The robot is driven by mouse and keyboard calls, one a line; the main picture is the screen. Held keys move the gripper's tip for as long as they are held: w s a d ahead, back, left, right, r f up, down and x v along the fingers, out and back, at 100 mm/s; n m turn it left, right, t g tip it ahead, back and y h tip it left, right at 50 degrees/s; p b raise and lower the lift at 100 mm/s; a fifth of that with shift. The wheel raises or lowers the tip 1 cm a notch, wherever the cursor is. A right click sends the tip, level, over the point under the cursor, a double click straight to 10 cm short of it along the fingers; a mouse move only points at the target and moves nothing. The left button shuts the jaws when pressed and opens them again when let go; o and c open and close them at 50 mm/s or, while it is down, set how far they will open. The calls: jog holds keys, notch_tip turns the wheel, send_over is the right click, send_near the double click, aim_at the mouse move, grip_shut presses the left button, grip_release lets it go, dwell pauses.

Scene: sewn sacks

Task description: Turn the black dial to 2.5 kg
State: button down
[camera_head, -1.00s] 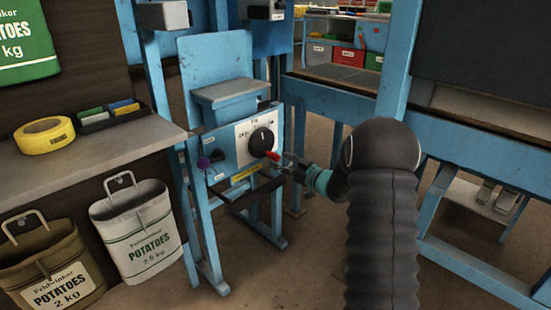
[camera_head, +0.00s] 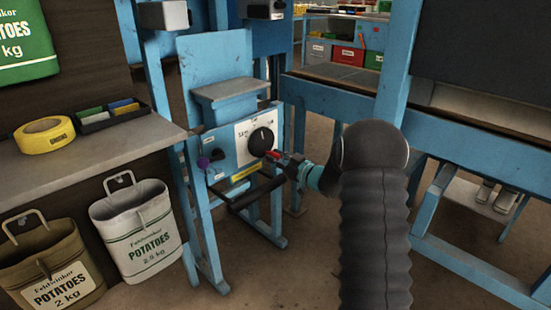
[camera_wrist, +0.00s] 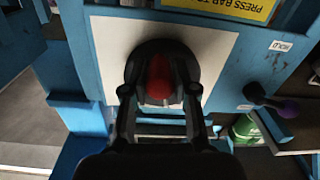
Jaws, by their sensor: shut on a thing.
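The black dial (camera_head: 261,141) sits on a white scale plate (camera_head: 242,130) on the blue machine's front panel. A light pointer line shows on its face; the scale marks are too small to read surely. My gripper (camera_head: 277,157) is at the dial's lower right edge, with a red piece at its tip. In the wrist view, the two black fingers of my gripper (camera_wrist: 160,92) are either side of this red piece (camera_wrist: 160,78), in front of the dark dial (camera_wrist: 150,50). The gripper is closed on the dial's red grip. The fingers partly hide the dial.
A purple-ended lever (camera_head: 204,163) is left of the dial. A black bar (camera_head: 255,192) runs below the panel. A white potato sack (camera_head: 138,232) and a brown sack (camera_head: 50,275) hang under the bench (camera_head: 100,155), which carries yellow tape (camera_head: 44,135). Blue frames stand right.

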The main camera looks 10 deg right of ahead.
jog(key=shift+b, duration=0.35)
jog(key=shift+w+d+f+n+b, duration=0.1)
jog(key=shift+d+n+b, duration=0.05)
jog(key=shift+n+b, duration=0.45)
jog(key=shift+w+d+n+b, duration=0.1)
jog(key=shift+n+b, duration=0.4)
jog(key=shift+b, duration=0.05)
jog(key=n+b, duration=0.2)
jog(key=shift+w+d+r+b, duration=0.15)
jog(key=shift+d+r+b, duration=0.1)
jog(key=shift+b, duration=0.1)
jog(key=n, duration=0.1)
jog(key=n+b, duration=0.1)
jog(key=b, duration=0.1)
jog(key=shift+w+d+r+n, duration=0.2)
jog(key=shift+d+r+n, duration=0.05)
jog(key=shift+r+n, duration=0.15)
jog(key=shift+d+r+n+b, duration=0.1)
jog(key=shift+r+n+b, duration=0.15)
jog(key=shift+n+b, duration=0.4)
jog(key=c, duration=0.9)
grip_release()
